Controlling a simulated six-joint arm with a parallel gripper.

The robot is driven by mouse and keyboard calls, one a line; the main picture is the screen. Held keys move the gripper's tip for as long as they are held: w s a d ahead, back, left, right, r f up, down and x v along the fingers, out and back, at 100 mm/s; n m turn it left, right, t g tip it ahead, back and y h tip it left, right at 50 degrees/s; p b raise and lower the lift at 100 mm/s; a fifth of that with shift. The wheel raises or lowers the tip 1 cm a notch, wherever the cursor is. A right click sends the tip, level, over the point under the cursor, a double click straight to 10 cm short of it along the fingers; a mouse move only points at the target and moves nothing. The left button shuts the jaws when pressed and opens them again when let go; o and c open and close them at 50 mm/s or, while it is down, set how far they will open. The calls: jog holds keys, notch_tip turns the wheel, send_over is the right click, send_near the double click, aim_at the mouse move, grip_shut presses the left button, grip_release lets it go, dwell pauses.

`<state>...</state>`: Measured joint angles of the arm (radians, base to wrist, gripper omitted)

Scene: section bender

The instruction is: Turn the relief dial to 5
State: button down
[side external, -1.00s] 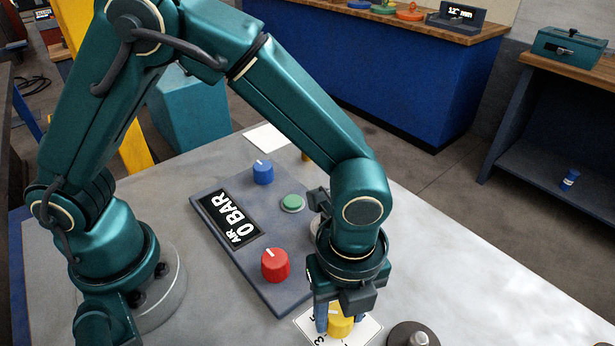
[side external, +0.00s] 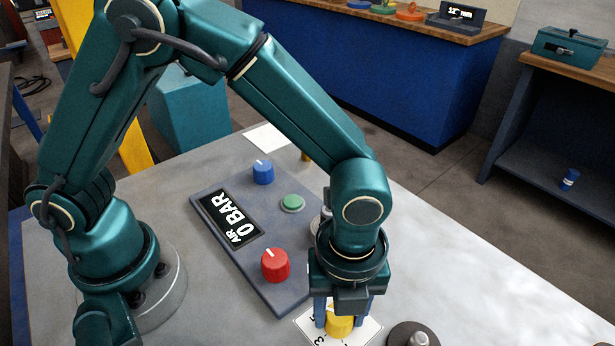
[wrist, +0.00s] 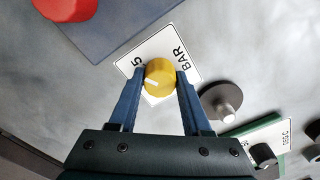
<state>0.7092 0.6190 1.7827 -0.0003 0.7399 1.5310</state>
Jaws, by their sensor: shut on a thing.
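The relief dial is a yellow knob (side external: 340,327) on a white card (side external: 369,330) printed with numbers, near the front edge of the picture. It also shows in the wrist view (wrist: 162,72), with a white pointer line on its top toward the left. The printed 5 is up and left of the knob there, and BAR is up and right. My gripper (side external: 341,314) points down with its two blue fingers shut on the knob's sides, also in the wrist view (wrist: 161,76). The fingers hide parts of the card and its scale.
A dark round base with a metal stud (wrist: 221,102) stands close to the card's right.

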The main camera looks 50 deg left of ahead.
jog(key=shift+c, duration=1.8)
grip_release()
jog(key=shift+r, duration=0.1)
jog(key=shift+r, duration=2.5)
